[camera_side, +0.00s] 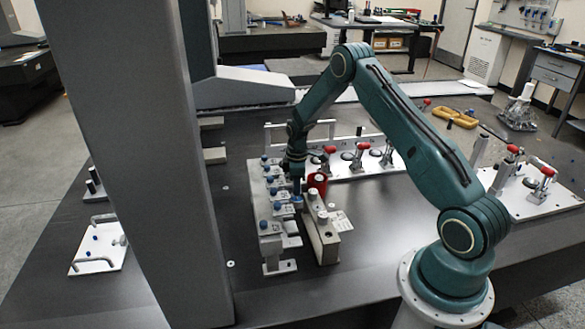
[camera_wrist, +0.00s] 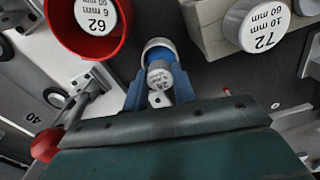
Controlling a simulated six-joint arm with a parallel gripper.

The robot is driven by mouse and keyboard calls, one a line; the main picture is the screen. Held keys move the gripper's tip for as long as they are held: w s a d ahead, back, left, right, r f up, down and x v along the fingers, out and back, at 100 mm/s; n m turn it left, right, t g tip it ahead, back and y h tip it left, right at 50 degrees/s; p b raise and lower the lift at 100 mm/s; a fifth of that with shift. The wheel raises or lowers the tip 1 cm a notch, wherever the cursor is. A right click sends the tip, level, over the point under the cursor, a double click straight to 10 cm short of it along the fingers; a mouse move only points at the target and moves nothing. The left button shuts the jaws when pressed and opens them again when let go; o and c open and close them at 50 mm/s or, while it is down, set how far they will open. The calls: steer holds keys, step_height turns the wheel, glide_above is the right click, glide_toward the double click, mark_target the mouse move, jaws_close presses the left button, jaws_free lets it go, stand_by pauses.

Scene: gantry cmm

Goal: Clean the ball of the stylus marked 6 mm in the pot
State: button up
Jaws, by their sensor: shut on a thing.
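A red pot (camera_wrist: 119,44) is at the upper left of the wrist view. A white cap marked 62, 6 mm and 60 mm (camera_wrist: 97,17) shows inside its rim. The pot also shows in the side view (camera_side: 317,183), just right of my gripper. My gripper (camera_wrist: 160,98) has its blue fingers on both sides of a small grey-capped piece (camera_wrist: 160,76) and is shut on it. Its marking is too small to read surely. A blue part with a pale rim shows behind it. In the side view my gripper (camera_side: 297,196) is low at the rack; its fingertips are unclear. No stylus ball shows.
A white cap marked 72, 10 mm (camera_wrist: 262,26) is at the upper right. A rack (camera_side: 268,215) with several blue-topped pieces stands at my gripper's left. A grey block (camera_side: 322,240) stands at its right. Red-handled clamps (camera_side: 362,147) are behind. A thick column (camera_side: 140,150) stands at left.

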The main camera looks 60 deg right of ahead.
stand_by(0.3)
steer(key=shift+r, duration=3)
